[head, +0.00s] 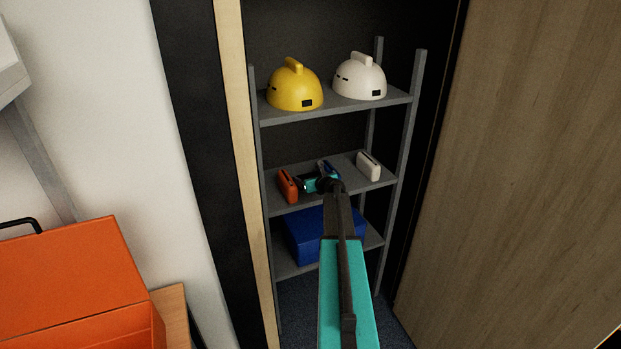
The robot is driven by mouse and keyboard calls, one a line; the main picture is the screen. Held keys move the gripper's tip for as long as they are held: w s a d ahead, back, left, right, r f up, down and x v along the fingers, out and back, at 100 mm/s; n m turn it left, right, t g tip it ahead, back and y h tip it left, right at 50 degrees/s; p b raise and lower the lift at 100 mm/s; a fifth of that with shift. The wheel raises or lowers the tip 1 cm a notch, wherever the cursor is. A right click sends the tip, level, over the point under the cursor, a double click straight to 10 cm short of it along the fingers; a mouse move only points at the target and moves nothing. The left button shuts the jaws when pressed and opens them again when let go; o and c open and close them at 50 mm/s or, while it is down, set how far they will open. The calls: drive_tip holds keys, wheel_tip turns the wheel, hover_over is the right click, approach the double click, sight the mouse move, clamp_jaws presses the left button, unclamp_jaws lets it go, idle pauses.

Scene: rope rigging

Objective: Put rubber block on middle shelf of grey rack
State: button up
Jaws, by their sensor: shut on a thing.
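The grey rack (406,130) stands in an open dark cabinet. Its middle shelf (345,189) bears an upright orange item (288,186) at left and an upright white item (368,166) at right. My arm reaches in from the front, and my gripper (309,183) is at the middle shelf, between these two items and close to the orange one. It is shut on the rubber block, which is small and largely hidden here by the gripper and wrist. A small bluish item (325,167) shows just behind the gripper. I cannot tell whether the block touches the shelf.
The top shelf holds a yellow helmet (294,88) and a white helmet (360,78). A blue box (305,236) stands on the bottom shelf. A wooden door (520,170) is at right, a pale frame post (245,170) at left. An orange case (70,280) is at the near left.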

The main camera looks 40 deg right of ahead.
drive_tip(key=shift+f+b, duration=0.35)
drive_tip(key=shift+f, duration=0.15)
idle(0.6)
drive_tip(key=o, duration=1.5)
drive_tip(key=shift+s+a, duration=0.1)
